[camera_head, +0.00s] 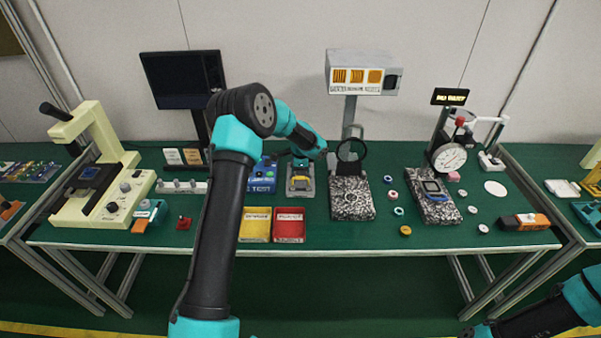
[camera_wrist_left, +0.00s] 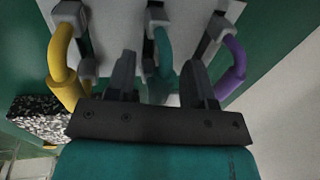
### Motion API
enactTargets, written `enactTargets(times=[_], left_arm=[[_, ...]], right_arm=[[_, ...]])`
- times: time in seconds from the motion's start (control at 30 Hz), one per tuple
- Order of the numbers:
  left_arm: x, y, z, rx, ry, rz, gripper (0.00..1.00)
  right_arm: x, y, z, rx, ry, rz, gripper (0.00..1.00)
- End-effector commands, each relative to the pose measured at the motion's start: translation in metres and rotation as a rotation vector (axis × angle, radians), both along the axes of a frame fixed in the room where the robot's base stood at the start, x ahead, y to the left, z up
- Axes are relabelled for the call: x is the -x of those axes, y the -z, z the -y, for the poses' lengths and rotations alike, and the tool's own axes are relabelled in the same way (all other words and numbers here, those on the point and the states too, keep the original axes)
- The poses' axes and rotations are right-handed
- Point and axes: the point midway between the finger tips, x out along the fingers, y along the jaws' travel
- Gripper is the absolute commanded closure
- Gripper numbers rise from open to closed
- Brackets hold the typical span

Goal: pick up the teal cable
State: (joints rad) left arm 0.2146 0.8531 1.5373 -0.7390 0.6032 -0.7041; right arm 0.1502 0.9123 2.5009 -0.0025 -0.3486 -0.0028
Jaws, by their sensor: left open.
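In the left wrist view a teal cable (camera_wrist_left: 163,49) curves out from a grey connector on a light grey panel (camera_wrist_left: 118,30). A yellow cable (camera_wrist_left: 62,55) is to its left and a purple cable (camera_wrist_left: 234,62) to its right. My left gripper (camera_wrist_left: 161,75) is open, its two dark fingers on either side of the teal cable in the picture; I cannot tell if they touch it. The cable's lower end is hidden behind the gripper. My right gripper is out of view.
Yellow (camera_head: 255,226) and red trays (camera_head: 289,226) are in front. A dial gauge stand (camera_head: 450,158) is further right. The front middle edge is clear.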

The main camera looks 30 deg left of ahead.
Motion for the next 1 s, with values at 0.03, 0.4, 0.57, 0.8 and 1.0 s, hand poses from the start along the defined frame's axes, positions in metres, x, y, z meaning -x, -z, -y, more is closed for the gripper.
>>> enactTargets(times=[0.03,0.4,0.57,0.8,1.0], left_arm=[[-0.0006,0.0049,-0.0007,0.000,0.000,0.000,0.52],[-0.0015,0.0084,-0.0013,-0.001,0.000,0.001,0.52],[-0.0015,0.0083,-0.0013,-0.001,0.000,0.001,0.52],[-0.0014,0.0083,-0.0013,-0.001,0.000,0.001,0.73],[-0.0014,0.0083,-0.0013,-0.001,0.000,0.001,0.92]], right_arm=[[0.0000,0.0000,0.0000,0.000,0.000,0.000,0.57],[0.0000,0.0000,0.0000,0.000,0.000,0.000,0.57],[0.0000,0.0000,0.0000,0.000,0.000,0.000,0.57],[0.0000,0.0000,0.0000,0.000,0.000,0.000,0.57],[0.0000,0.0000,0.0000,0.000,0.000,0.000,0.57]])
